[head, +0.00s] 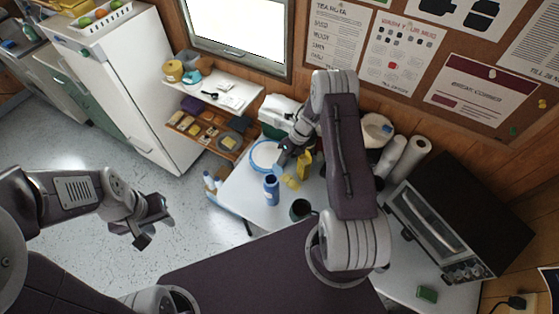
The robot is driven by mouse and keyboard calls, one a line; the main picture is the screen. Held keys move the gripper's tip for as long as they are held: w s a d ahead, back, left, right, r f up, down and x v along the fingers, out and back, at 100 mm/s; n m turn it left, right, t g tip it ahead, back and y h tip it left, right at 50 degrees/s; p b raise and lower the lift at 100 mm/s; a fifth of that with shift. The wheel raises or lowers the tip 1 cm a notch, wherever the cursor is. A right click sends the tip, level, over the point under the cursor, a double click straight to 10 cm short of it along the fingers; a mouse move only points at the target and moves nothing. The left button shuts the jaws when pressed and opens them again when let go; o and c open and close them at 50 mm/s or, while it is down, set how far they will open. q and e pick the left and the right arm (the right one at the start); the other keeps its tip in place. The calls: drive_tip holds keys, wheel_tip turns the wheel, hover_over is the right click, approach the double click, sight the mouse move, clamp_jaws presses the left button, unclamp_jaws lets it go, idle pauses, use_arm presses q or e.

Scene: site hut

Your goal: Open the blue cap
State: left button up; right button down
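A blue bottle (271,191) stands upright on the white table, left of its middle. Its top looks like a blue cap, but it is too small to tell the cap from the body clearly. My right gripper (283,157) is above the table, just behind and above the bottle in the picture, and apart from it. Its fingers are small and partly hidden, so I cannot tell whether they are open. My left gripper (152,230) hangs over the floor at the left, far from the bottle, with its fingers apart and empty.
On the white table (240,190) are a blue-rimmed plate (264,154), a yellow bottle (304,162), yellow pieces (291,182) and a dark mug (300,209). Paper rolls (409,156) and a toaster oven (430,220) stand right. A shelf (213,94) and fridge (125,85) are left.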

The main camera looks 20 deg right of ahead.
drive_tip(key=d+f+g+y+b, duration=0.1)
drive_tip(key=b, duration=0.1)
drive_tip(key=shift+w+y+b, duration=0.15)
drive_tip(key=shift+y+b, duration=0.15)
drive_tip(key=shift+b, duration=0.05)
drive_tip(key=shift+r, duration=0.1)
drive_tip(key=c, duration=1.9)
unclamp_jaws()
drive_tip(key=shift+r, duration=0.1)
